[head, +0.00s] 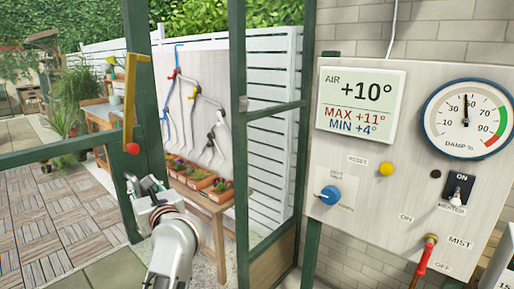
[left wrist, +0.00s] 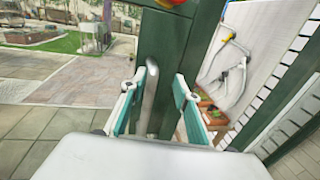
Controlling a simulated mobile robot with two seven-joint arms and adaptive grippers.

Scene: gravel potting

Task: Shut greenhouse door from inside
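A dark green upright (head: 142,90) with a green cross rail (head: 60,151) stands at the left in the head view. A yellow lever (head: 130,95) with a red knob (head: 133,148) is on the upright. My left gripper (head: 145,188) is at the upright, below the red knob. In the left wrist view its teal-padded fingers (left wrist: 158,98) are apart, with a grey upright bar (left wrist: 149,88) between them, nearer the left finger; contact is unclear. Another green frame (head: 240,130) with a low wooden panel stands right of it. Which frame is the door is unclear. My right gripper is not seen.
A control panel (head: 345,180) with display, dial and switches is on the brick wall at right. Beyond the frames are a wooden bench (head: 205,208) with potted plants, a hose board (head: 200,110), a white slatted fence (head: 272,75) and open paving (head: 60,215).

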